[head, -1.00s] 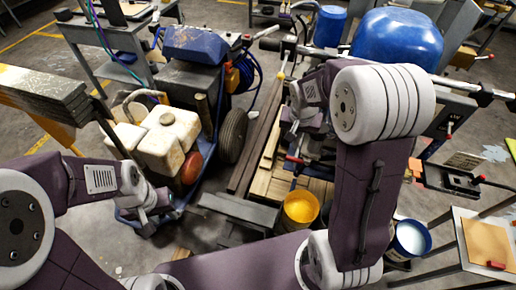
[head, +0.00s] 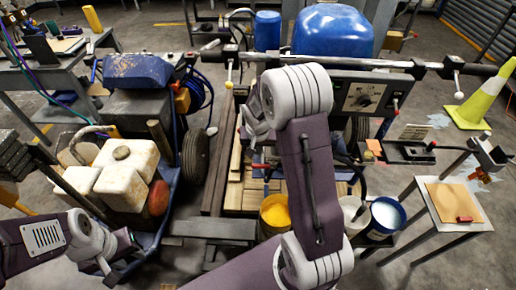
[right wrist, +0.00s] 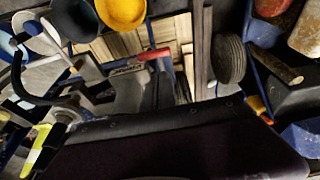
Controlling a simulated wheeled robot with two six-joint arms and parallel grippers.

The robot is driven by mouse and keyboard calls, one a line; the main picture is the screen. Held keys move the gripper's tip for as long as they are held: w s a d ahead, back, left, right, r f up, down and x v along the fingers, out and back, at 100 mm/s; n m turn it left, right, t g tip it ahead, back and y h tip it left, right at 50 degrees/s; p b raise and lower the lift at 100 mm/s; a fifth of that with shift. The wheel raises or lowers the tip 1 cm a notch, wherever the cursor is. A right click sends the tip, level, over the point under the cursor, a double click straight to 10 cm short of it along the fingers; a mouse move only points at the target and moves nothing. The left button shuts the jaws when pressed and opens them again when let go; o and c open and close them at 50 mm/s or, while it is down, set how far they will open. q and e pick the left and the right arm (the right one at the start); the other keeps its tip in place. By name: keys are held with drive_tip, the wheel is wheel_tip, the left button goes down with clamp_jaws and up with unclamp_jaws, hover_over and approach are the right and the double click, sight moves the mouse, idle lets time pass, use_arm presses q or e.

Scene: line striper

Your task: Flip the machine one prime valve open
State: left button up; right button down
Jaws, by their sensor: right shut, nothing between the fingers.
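A line striper with a big blue tank (head: 340,30) stands beyond my right arm. It has a dark control panel with a dial (head: 362,97). A small red handle (head: 265,166) shows low at its near side, by the wooden slats; a red handle on a grey part also shows in the right wrist view (right wrist: 153,54). I cannot tell for sure that it is the prime valve. My right gripper (head: 254,135) is shut and empty, partly hidden behind its own arm, above the slats. My left gripper (head: 118,255) is at lower left, before the white containers; its jaw opening is unclear.
A second machine with a blue cover (head: 137,70) and white containers (head: 125,175) stands left. A yellow paint bucket (head: 275,213) and a blue bucket of white paint (head: 386,216) stand near my right arm. A small table (head: 455,208) and a cone (head: 475,103) are right.

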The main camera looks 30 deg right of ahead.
sight(254, 166)
drive_tip(key=x, duration=0.2)
drive_tip(key=b+x, duration=0.1)
drive_tip(key=x, duration=0.5)
drive_tip(key=shift+s+a+f, duration=0.25)
drive_tip(key=shift+s+f, duration=0.1)
drive_tip(key=shift+b, duration=0.3)
drive_tip(key=shift+f+b, duration=0.3)
drive_tip(key=shift+b, duration=0.45)
drive_tip(key=f+h+b, duration=0.1)
drive_tip(key=b, duration=0.2)
drive_tip(key=f+g+h+b, duration=0.1)
drive_tip(key=b, duration=0.1)
drive_tip(key=a+f+g+h+b, duration=0.1)
drive_tip(key=b, duration=0.2)
drive_tip(key=shift+w+a+n+h+b, duration=0.1)
drive_tip(key=shift+w+n+h+b, duration=0.2)
drive_tip(key=shift+w+n+b, duration=0.1)
drive_tip(key=shift+f+h+b, duration=0.25)
drive_tip(key=shift+h+b, duration=0.1)
drive_tip(key=shift+h, duration=0.05)
drive_tip(key=s+d+f+n+g+h+b, duration=0.1)
drive_tip(key=s+d+f+g+h+b, duration=0.1)
drive_tip(key=f+h+b, duration=0.4)
drive_tip(key=shift+d+f+n+g+h, duration=0.3)
drive_tip(key=shift+d+f+g+h, duration=0.35)
drive_tip(key=shift+g+h, duration=0.35)
drive_tip(key=shift+s+d, duration=0.1)
drive_tip(key=shift+s, duration=0.1)
